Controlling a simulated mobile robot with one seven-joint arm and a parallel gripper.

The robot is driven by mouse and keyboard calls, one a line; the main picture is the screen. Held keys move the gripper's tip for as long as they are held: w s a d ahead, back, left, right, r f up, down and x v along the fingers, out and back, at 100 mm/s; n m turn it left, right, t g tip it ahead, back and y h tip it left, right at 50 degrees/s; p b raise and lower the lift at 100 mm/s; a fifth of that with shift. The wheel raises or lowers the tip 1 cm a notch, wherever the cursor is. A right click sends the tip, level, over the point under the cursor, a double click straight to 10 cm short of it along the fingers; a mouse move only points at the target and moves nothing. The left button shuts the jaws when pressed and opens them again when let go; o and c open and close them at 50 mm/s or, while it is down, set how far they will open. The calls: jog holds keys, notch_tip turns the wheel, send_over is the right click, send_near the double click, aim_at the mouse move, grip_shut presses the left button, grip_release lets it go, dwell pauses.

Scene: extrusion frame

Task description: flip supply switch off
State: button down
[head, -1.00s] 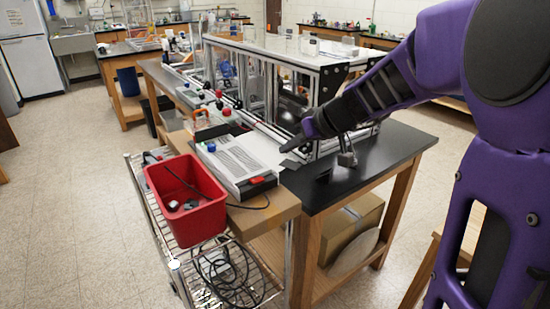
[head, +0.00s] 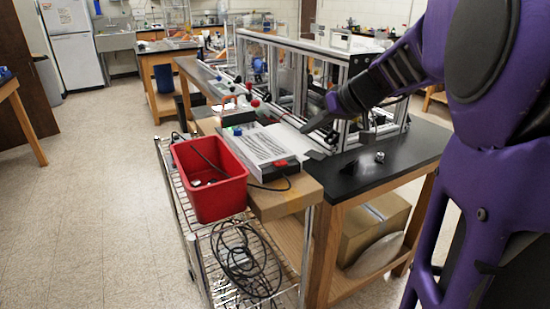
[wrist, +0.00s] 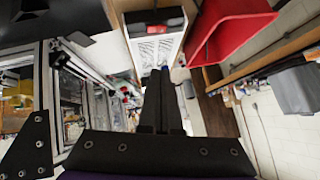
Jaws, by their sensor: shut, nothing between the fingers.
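In the wrist view the shut fingers (wrist: 162,72) point toward the supply's pale slatted face (wrist: 154,50). I cannot tell the switch's position.
A red bin (head: 208,200) stands on a wire cart (head: 181,215) left of the supply. An aluminium extrusion frame (head: 335,75) stands behind and right of it. A small metal part (head: 380,157) lies on the black bench top (head: 405,152). Floor at left is free.

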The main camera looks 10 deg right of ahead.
send_over(274, 162)
jog(key=s+d, duration=0.2)
jog(key=d, duration=0.1)
notch_tip(274, 162, down, 7)
jog(key=shift+a+f+b, duration=0.2)
jog(key=shift+f+b, duration=0.05)
jog(key=shift+f, duration=0.3)
jog(key=shift+a+f+b, duration=0.15)
jog(key=shift+f+b, duration=0.05)
jog(key=shift+f, duration=0.35)
jog(key=shift+a+f, duration=0.2)
jog(key=shift+f, duration=0.5)
